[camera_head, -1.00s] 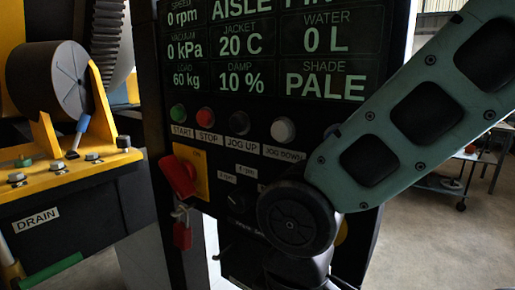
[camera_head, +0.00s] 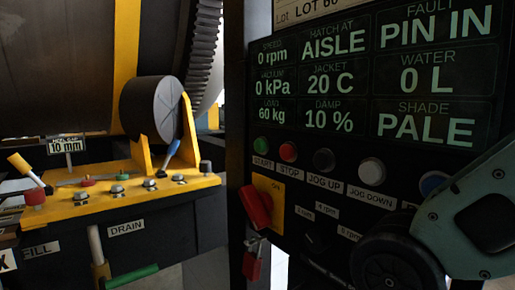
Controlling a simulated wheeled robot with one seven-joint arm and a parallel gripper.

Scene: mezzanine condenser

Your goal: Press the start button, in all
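The green start button (camera_head: 261,145), labelled START, is at the left end of the button row on the dark control panel (camera_head: 240,110). It is in plain view with nothing touching it. The panel display (camera_head: 389,80) reads 0 rpm, hatch at AISLE, fault PIN IN, 0 kPa, 20 C, 0 L, 60 kg, 10 % and PALE. My arm crosses the lower right of the head view and covers part of the panel there. My gripper is out of view.
Below is a red rotary handle (camera_head: 257,208) with a red padlock (camera_head: 252,262). A yellow bench (camera_head: 120,198) is at left.

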